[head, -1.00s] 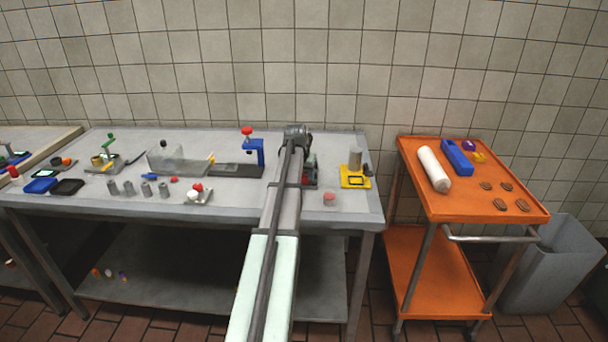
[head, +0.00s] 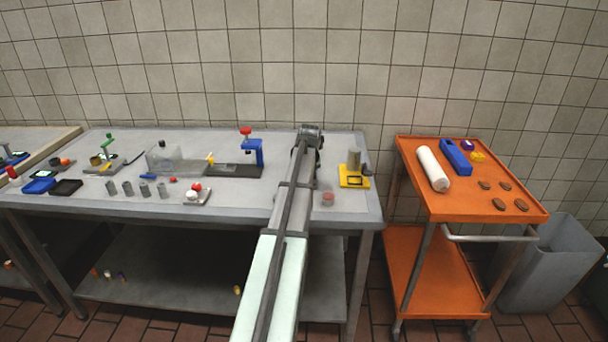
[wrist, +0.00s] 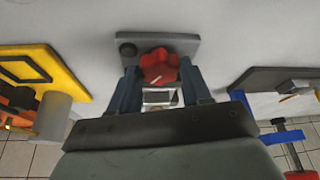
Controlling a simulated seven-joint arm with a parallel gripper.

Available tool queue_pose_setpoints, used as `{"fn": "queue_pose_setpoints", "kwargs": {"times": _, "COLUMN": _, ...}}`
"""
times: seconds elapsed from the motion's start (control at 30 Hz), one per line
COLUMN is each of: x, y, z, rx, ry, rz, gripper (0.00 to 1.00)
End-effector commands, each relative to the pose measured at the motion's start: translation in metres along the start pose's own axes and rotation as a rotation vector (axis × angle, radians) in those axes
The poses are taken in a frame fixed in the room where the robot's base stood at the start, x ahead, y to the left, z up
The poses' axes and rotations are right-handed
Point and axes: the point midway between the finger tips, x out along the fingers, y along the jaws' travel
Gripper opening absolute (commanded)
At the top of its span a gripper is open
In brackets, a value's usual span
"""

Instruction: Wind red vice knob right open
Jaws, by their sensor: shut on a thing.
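In the wrist view the red vice knob (wrist: 159,66) is a lobed red piece on a grey vice base (wrist: 184,45) with a dark round spot at its left end. My gripper (wrist: 160,74) has one dark finger on each side of the knob and is shut on it. A pale, silvery block (wrist: 160,97) shows between the fingers below the knob. In the head view my arm covers the vice, its knob and the fingers; only the arm's wrist end shows there. How far the vice jaws are open cannot be seen.
A yellow stand (head: 344,183) with a grey cylinder is to the right of my arm. A blue clamp (head: 255,158) with a red top stands to the left on a dark base. A pinkish-red piece (head: 327,199) lies near the front edge. An orange cart (head: 460,204) is at right.

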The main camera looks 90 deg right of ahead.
Motion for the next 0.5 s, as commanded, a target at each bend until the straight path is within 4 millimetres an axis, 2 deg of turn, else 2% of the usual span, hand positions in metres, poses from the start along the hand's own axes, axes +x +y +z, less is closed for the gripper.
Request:
{"fn": "queue_pose_setpoints", "kwargs": {"times": 0.4, "x": -0.0003, "y": 0.0003, "z": 0.0, "rx": -0.008, "ry": 0.0, "rz": -0.003, "gripper": 0.17}}
{"fn": "queue_pose_setpoints", "kwargs": {"times": 0.43, "x": -0.0003, "y": 0.0003, "z": 0.0, "rx": -0.008, "ry": 0.0, "rz": -0.003, "gripper": 0.49}}
{"fn": "queue_pose_setpoints", "kwargs": {"times": 0.5, "x": -0.0003, "y": 0.0003, "z": 0.0, "rx": -0.008, "ry": 0.0, "rz": -0.003, "gripper": 0.55}}
